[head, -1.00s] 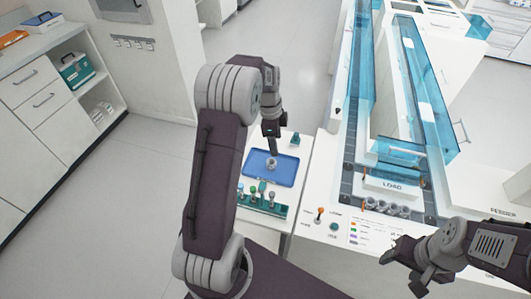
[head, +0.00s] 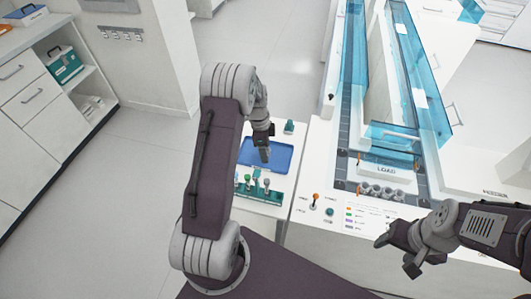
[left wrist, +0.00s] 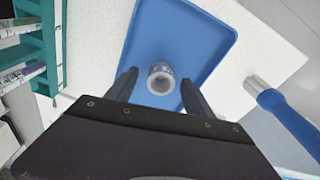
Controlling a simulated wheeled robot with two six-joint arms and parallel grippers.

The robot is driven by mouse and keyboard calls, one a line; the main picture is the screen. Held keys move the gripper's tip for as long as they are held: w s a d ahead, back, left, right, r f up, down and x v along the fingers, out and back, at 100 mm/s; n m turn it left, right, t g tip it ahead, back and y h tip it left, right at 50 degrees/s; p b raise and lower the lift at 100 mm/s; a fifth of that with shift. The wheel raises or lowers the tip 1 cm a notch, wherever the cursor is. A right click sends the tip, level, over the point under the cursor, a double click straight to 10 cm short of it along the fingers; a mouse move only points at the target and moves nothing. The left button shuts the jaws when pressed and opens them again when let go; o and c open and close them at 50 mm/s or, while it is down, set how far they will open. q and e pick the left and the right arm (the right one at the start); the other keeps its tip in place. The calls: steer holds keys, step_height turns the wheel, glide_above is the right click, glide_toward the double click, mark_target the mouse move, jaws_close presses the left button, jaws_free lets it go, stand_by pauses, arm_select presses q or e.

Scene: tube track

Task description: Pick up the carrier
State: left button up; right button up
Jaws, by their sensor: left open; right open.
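A grey ring-shaped carrier (left wrist: 161,80) stands on a blue tray (left wrist: 213,32) in the left wrist view. My left gripper (left wrist: 159,76) is open, with one finger on each side of the carrier; I cannot tell whether either finger touches it. In the head view the left gripper (head: 264,150) points down over the blue tray (head: 283,152) and hides the carrier. My right gripper (head: 394,256) is open and empty at the lower right, in front of the track bench.
A teal rack (head: 262,190) with several tubes stands just in front of the tray. Several grey carriers (head: 382,192) sit in a row by the LOAD sign. Clear blue covers (head: 427,90) line the track. A blue-handled tool (left wrist: 285,115) lies right of the tray.

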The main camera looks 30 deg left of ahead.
arm_select(q)
steer(key=shift+w+f, duration=0.1)
steer(key=shift+f, duration=0.35)
steer(key=c, duration=1.1)
steer(key=shift+o, duration=0.2)
steer(key=shift+r, duration=0.1)
step_height(320, 180, up, 4)
steer(key=shift+r, duration=0.2)
steer(key=w+d+r+p, duration=0.5)
steer(key=d+r, duration=0.5)
steer(key=r, duration=0.1)
steer(key=shift+d+r, duration=0.25)
steer(key=shift+r, duration=0.05)
